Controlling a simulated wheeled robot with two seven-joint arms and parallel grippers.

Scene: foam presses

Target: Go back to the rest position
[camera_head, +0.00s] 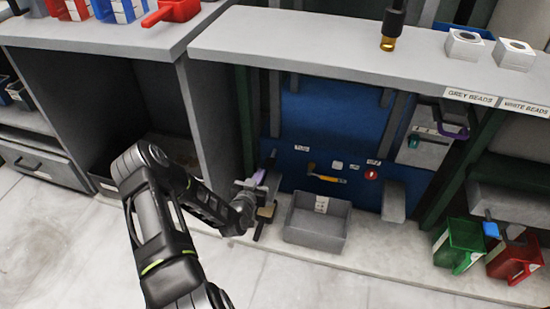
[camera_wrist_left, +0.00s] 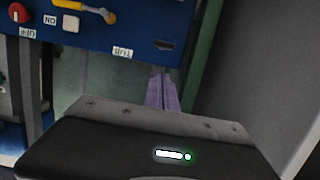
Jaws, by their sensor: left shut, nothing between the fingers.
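My left gripper (camera_head: 262,196) reaches in from the left in the head view, in front of the blue control panel (camera_head: 300,166) and just left of the grey bin. It is shut, with nothing seen between its fingers. In the left wrist view its purple fingertips (camera_wrist_left: 163,93) are together, below the panel's lower edge. My right gripper does not show in either view.
A grey bin (camera_head: 315,238) stands on the floor ledge beside my left gripper. The panel has a yellow-handled lever (camera_head: 328,178) and a red knob (camera_head: 371,174). A green bin (camera_head: 459,240) and a red bin (camera_head: 513,259) stand at right. The pale floor (camera_head: 50,245) at left is clear.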

